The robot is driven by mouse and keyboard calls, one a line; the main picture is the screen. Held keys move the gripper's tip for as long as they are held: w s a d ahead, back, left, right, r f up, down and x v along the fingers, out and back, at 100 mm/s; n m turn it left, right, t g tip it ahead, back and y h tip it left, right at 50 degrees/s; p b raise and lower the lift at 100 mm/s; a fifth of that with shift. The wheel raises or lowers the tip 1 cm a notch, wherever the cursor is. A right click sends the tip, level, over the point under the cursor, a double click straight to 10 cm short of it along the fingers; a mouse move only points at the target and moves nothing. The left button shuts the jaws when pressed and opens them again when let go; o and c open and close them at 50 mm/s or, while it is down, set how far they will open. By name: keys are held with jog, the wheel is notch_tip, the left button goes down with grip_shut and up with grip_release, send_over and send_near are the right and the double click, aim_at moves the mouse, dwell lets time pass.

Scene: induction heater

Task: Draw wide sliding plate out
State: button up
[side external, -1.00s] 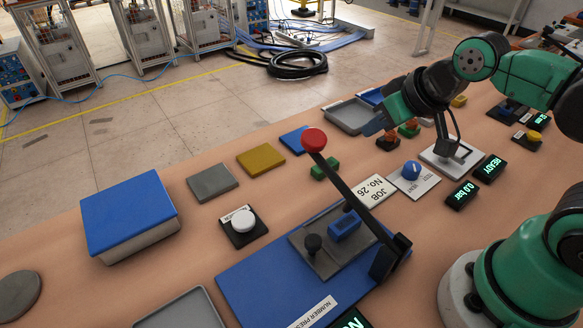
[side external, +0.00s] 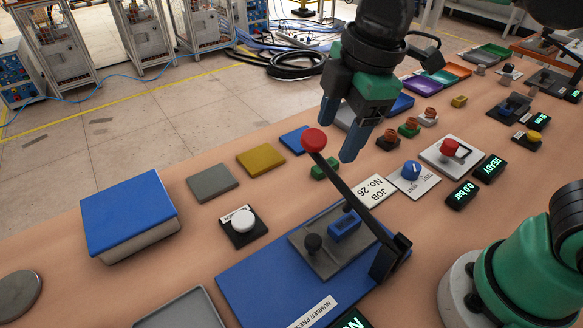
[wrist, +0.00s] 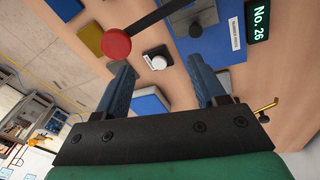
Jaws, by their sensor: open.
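The number press is a blue base (side external: 250,285) at the front centre. I take this plate for the sliding plate, but cannot be sure. A black lever (side external: 350,195) with a red ball (side external: 314,140) slants over the press. My gripper (side external: 338,130) is open and empty, pointing down above the table, just behind and right of the red ball in the side view. In the wrist view the ball (wrist: 116,44) shows beyond the fingers.
A white button (side external: 243,221) on a black base is left of the press. A thick blue-topped block (side external: 128,212) stands farther left. Grey and ochre plates (side external: 261,159) line the far edge. Dials and displays (side external: 490,169) crowd the right. Bare table lies around the button.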

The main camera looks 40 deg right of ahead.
jog(key=s+a+n+g, duration=0.2)
jog(key=a+n, duration=0.3)
jog(key=n, duration=0.2)
jog(key=h, duration=0.1)
send_over(313, 239)
jog(key=shift+n, duration=0.4)
notch_tip(313, 239, down, 9)
jog(key=shift+r, duration=0.2)
jog(key=shift+f, duration=3.1)
grip_shut()
